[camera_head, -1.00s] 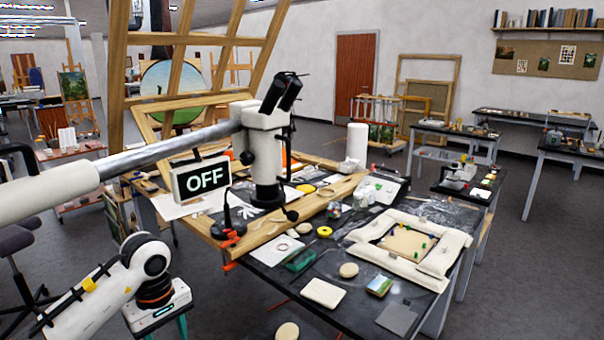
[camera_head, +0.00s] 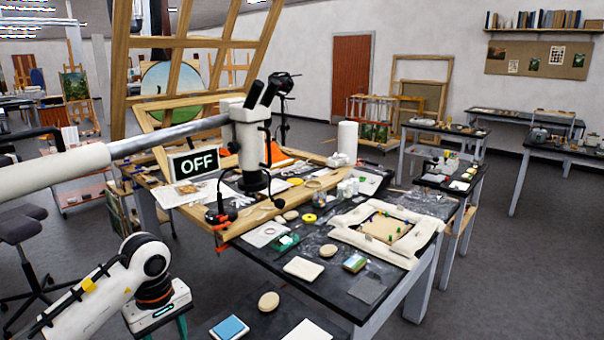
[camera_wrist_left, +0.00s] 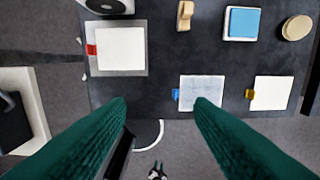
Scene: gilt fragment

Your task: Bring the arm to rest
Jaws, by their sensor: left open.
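My left arm (camera_head: 120,280) is bent at the lower left of the head view. Its gripper (camera_head: 165,332) points down and is cut off by the bottom edge. In the left wrist view my left gripper (camera_wrist_left: 160,105) has two green fingers spread wide apart, with nothing between them. The fingers hang over the floor and the table's edge. A pale pad with a blue tab (camera_wrist_left: 202,90) lies on the table just beyond the right fingertip. My right gripper is not in view.
The dark worktable (camera_head: 330,300) holds a microscope (camera_head: 250,150), an OFF sign (camera_head: 194,162), a padded frame (camera_head: 385,232) and small items. The left wrist view shows a white square with a red tab (camera_wrist_left: 122,50), a blue block (camera_wrist_left: 243,22) and a white card (camera_wrist_left: 272,92).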

